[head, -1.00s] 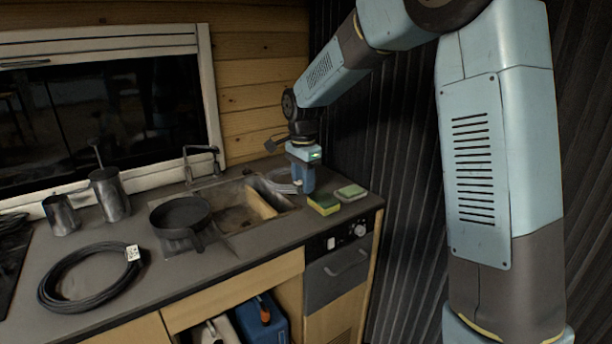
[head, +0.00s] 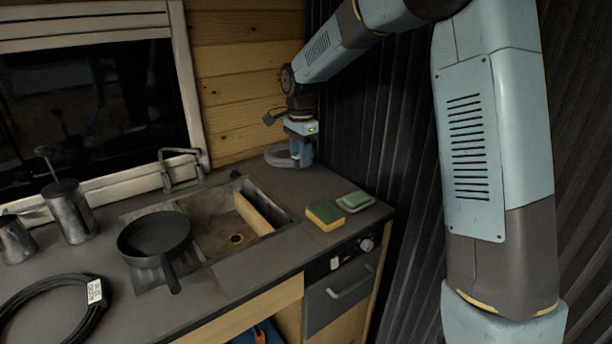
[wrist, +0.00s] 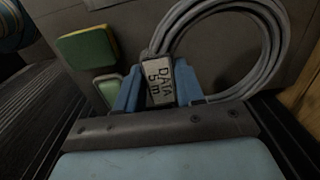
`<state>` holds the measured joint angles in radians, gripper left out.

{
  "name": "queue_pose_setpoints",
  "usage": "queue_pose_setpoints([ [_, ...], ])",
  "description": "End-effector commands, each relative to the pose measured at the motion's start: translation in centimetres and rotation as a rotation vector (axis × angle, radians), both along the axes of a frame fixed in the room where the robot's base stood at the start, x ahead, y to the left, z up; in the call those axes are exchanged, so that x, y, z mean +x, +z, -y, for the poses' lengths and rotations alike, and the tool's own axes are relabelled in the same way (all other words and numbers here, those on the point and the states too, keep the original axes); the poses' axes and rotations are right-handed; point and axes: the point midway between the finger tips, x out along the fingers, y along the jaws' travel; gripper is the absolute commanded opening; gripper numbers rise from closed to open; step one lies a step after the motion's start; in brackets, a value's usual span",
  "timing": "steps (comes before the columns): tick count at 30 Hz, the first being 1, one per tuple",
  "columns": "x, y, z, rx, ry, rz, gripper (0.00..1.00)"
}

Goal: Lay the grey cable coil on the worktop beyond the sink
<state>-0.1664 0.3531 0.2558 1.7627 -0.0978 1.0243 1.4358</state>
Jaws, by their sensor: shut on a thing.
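The grey cable coil (head: 279,158) is at the back right of the worktop (head: 322,180), beyond the sink (head: 215,218), near the wooden wall. My gripper (head: 301,161) points down and is shut on the coil's right side. In the wrist view, the fingers (wrist: 160,92) hold the coil at its white "DATA 5m" tag (wrist: 159,82), and the grey loop (wrist: 275,48) spreads to the right over the worktop. The coil is at or just above the surface; I cannot tell whether it touches.
A black cable coil (head: 40,300) lies front left. Metal pots (head: 68,212) and a tap (head: 180,168) stand behind.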

Motion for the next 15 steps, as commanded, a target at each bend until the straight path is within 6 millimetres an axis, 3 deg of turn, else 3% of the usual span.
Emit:
queue_pose_setpoints([
  [5, 3.5, -1.6, 0.4, 0.001, 0.003, 0.0, 0.0],
  [9, 5.1, -4.0, 0.7, 0.002, 0.004, -0.001, 0.0],
  [15, 6.7, -6.0, 1.0, 0.001, 0.005, 0.001, 0.0],
])
